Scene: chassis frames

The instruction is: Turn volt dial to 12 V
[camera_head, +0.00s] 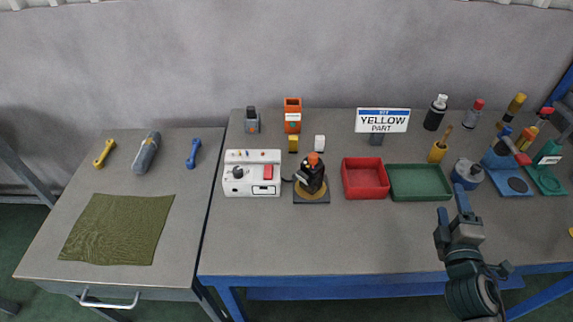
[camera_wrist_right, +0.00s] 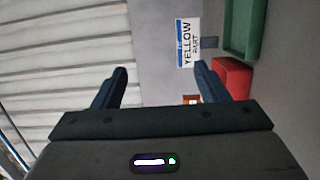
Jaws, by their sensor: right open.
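The white power box (camera_head: 252,183) stands on the bench left of centre in the head view. A dark round dial (camera_head: 238,172) is on its left part and a red switch (camera_head: 268,172) on its right. The dial's setting is too small to read. My right gripper (camera_head: 452,213) is open and empty above the front right of the bench, far to the right of the box. Its two fingers (camera_wrist_right: 160,88) show apart in the right wrist view, with nothing between them. My left gripper is not in view.
A black device on a stand (camera_head: 311,178) is just right of the box. Red (camera_head: 366,190) and green (camera_head: 420,196) trays lie farther right, before a YELLOW PART sign (camera_head: 382,120). The bench front is clear. A side table holds a green cloth (camera_head: 118,229).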

